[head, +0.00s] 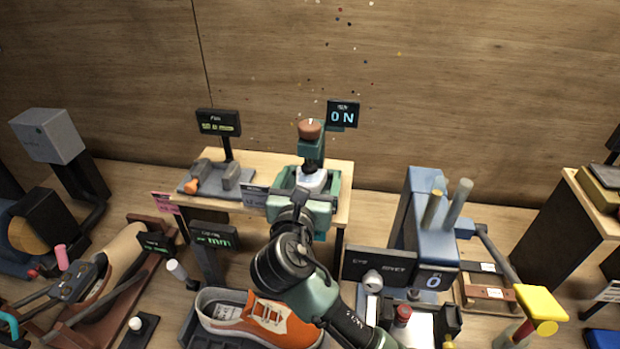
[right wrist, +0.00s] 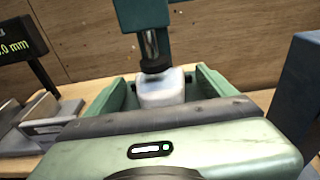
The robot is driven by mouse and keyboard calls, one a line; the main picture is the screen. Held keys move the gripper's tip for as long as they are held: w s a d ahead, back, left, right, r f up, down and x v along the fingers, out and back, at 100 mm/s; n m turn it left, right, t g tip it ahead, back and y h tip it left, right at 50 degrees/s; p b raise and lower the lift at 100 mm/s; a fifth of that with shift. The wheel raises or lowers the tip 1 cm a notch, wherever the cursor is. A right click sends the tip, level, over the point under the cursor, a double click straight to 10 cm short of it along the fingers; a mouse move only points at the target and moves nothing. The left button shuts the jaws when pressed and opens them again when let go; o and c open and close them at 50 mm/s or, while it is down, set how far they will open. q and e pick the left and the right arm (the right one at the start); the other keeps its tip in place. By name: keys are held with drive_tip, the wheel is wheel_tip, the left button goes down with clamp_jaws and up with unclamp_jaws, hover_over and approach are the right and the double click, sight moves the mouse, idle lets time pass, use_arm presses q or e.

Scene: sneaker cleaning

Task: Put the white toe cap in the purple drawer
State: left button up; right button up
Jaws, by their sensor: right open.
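The white toe cap (head: 313,180) sits in a green press on the small wooden table, under the press's plunger. It also shows in the right wrist view (right wrist: 162,88), with the dark plunger tip just above its back part. My right gripper (head: 295,207) is at the front of the press, on the near side of the toe cap. No purple drawer can be picked out in either view. My left gripper is not in view.
The green press (head: 311,150) carries an "ON" display (head: 343,114). A grey gauge fixture (head: 215,178) stands left of it. An orange sneaker (head: 262,318) lies below my right arm. A blue rivet machine (head: 425,215) stands to the right, and a pink sign (head: 166,202) hangs left.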

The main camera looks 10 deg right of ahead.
drive_tip(key=shift+c, duration=0.4)
drive_tip(key=c, duration=1.6)
drive_tip(key=shift+o, duration=0.2)
drive_tip(key=shift+r, duration=0.55)
drive_tip(key=shift+s+a+r+b, duration=0.15)
drive_tip(key=shift+s+b, duration=0.1)
drive_tip(key=shift+b, duration=0.05)
drive_tip(key=f+b+v, duration=0.2)
drive_tip(key=v, duration=1.5)
drive_tip(key=shift+s+f+b, duration=0.2)
drive_tip(key=shift+s+b, duration=0.2)
